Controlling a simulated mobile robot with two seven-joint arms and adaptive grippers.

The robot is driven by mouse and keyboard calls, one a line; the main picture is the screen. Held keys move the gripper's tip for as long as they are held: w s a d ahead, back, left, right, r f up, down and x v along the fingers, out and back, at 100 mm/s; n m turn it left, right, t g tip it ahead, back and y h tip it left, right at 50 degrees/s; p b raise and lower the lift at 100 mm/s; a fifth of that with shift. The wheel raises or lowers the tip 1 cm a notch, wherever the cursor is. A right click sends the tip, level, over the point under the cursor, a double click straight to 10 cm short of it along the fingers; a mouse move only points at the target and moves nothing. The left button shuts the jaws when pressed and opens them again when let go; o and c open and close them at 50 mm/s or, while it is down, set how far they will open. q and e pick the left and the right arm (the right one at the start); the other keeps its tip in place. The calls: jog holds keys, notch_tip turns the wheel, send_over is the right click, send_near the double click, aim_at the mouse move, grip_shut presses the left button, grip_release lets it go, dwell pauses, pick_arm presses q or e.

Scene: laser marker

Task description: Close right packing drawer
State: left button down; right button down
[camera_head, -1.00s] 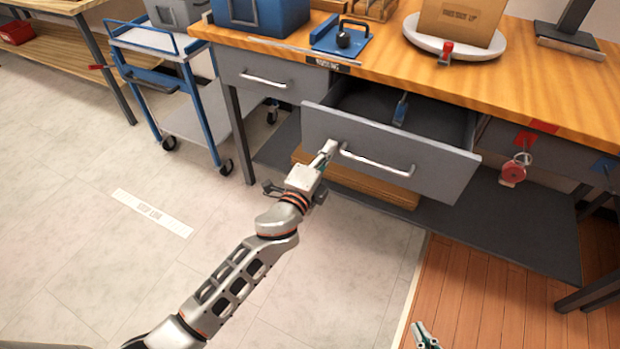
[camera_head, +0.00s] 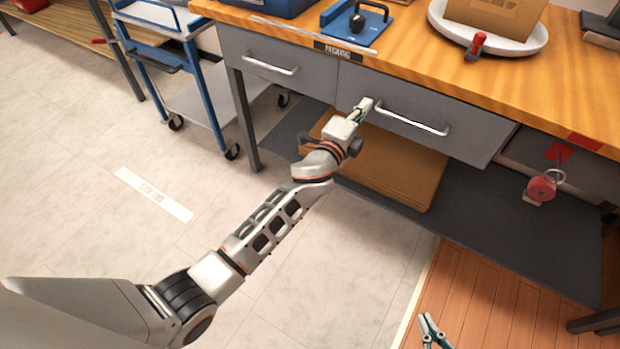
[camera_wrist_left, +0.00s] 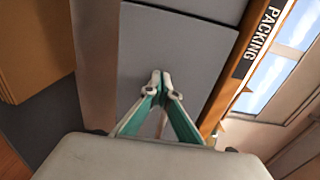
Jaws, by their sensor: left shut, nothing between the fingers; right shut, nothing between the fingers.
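The right packing drawer (camera_head: 470,130) is a grey front with a silver bar handle (camera_head: 408,118) under the wooden bench top. Its front now sits about level with the bench front, and its inside is hidden. My left gripper (camera_head: 365,104) is shut and empty, its tips at the drawer front beside the handle's left end. In the left wrist view the shut fingertips (camera_wrist_left: 161,74) point at a grey drawer front (camera_wrist_left: 180,50); I cannot tell whether they touch it. My right gripper (camera_head: 430,325) shows at the bottom edge, low over the floor and away from the drawer.
The left drawer (camera_head: 265,75) is shut, with the PACKING label (camera_head: 338,49) above. A cardboard stack (camera_head: 390,170) lies on the dark lower shelf (camera_head: 500,230). A red padlock (camera_head: 541,188) hangs at the right. A blue cart (camera_head: 190,90) stands left. The floor in front is clear.

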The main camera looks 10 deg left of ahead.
pick_arm(q)
jog(key=shift+w+d+r, duration=0.1)
jog(key=shift+w+d, duration=0.1)
jog(key=shift+w, duration=0.45)
jog(key=shift+r, duration=0.15)
jog(key=shift+a, duration=0.15)
